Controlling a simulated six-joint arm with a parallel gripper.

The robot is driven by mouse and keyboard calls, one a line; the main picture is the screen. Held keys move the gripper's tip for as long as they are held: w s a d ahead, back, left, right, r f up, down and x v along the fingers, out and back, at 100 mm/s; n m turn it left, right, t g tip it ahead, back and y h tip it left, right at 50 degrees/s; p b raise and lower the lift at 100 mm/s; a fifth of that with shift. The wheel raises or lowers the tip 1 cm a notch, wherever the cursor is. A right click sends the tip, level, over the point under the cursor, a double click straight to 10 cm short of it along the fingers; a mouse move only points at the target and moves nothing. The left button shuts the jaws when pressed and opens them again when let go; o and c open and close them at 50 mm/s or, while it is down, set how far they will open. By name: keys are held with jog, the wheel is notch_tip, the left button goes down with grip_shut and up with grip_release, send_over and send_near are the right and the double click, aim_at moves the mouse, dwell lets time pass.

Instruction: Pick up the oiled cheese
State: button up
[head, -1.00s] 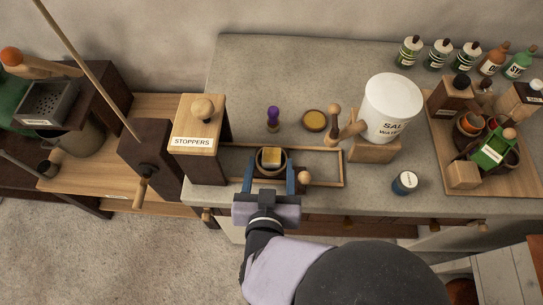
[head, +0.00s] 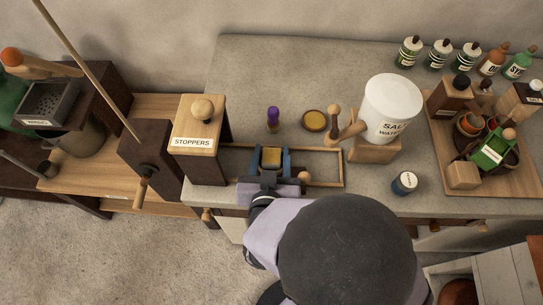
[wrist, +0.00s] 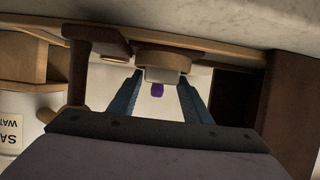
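The oiled cheese (head: 271,158) is a small yellow block with a square top. In the head view it sits in the wooden rack beside the stoppers box. My gripper (head: 272,158) has one blue finger on each side of it. In the wrist view a pale block (wrist: 163,75), probably the cheese, shows under a round wooden ring between the fingers of my gripper (wrist: 160,77). The fingers stand apart, close to its sides. I cannot tell whether they touch it.
The wooden rack (head: 325,185) surrounds the spot. The stoppers box (head: 199,160) stands close on the left. A purple-topped stopper (head: 273,115) and a round yellow dish (head: 314,121) lie behind. The white salt water pot (head: 391,105) and a small dark jar (head: 404,182) are at the right.

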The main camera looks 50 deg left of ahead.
aim_at(272, 156)
jog(key=c, duration=0.7)
jog(key=shift+r, duration=0.1)
notch_tip(272, 156, up, 10)
jog(key=p, duration=0.1)
jog(key=shift+p, duration=0.35)
jog(key=shift+w, duration=0.1)
